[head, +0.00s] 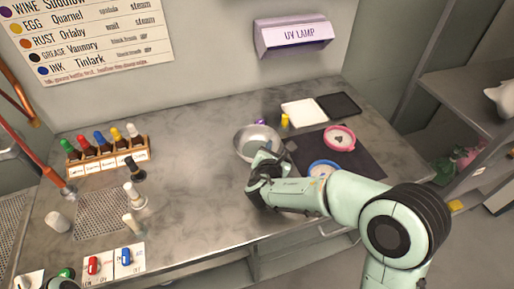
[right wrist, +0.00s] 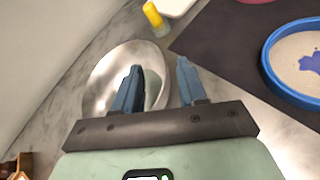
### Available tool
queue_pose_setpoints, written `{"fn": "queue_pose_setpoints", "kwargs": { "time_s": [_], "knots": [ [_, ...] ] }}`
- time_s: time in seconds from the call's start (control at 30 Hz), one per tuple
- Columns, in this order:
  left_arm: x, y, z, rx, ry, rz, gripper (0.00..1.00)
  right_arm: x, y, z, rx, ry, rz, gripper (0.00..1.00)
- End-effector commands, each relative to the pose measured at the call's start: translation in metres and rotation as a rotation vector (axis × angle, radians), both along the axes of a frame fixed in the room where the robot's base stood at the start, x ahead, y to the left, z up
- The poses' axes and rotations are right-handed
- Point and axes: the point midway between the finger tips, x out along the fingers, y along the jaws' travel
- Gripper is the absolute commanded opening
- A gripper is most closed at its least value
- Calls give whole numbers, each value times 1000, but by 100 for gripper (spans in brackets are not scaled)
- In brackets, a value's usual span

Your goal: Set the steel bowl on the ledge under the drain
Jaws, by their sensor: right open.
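The steel bowl (head: 257,142) stands upright on the grey bench near the back wall and looks empty; it also shows in the right wrist view (right wrist: 97,82). My right gripper (head: 267,158) is at the bowl's near right rim. In the right wrist view the open fingers (right wrist: 160,80) overlap the bowl's right side, one over its inside and one past the rim. I cannot tell whether they touch it. A perforated drain plate (head: 103,213) is set in the bench at left. No ledge directly under it is clearly visible.
A rack of dropper bottles (head: 105,157) and loose bottles (head: 134,167) stand around the plate. A dark mat (head: 365,155) with pink and blue round frames lies right of the bowl. Bench between bowl and bottles is clear.

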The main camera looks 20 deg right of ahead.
Motion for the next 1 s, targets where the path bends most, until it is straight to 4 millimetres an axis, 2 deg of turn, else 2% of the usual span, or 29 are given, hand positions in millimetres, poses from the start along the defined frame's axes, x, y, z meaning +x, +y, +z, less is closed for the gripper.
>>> {"fn": "queue_pose_setpoints", "kwargs": {
  "time_s": [0.03, 0.2, 0.47, 0.6, 1.0],
  "knots": [
    [0, 0, 1, 0, 1, 0, 43, 6, -7, -4, -2, 3, -5, 41],
    [-1, 0, 1, -1, 2, -1, 43, 20, -16, -11, 0, 1, -3, 41],
    [-1, 0, 1, 0, 2, -1, 43, 22, -17, -11, 0, 0, -1, 41],
    [-1, 0, 1, 0, 2, -1, 43, 22, -17, -11, 0, 0, -1, 0],
    [-1, 0, 1, 0, 3, -1, 43, 22, -17, -8, 1, -3, -2, 0]
  ]
}}
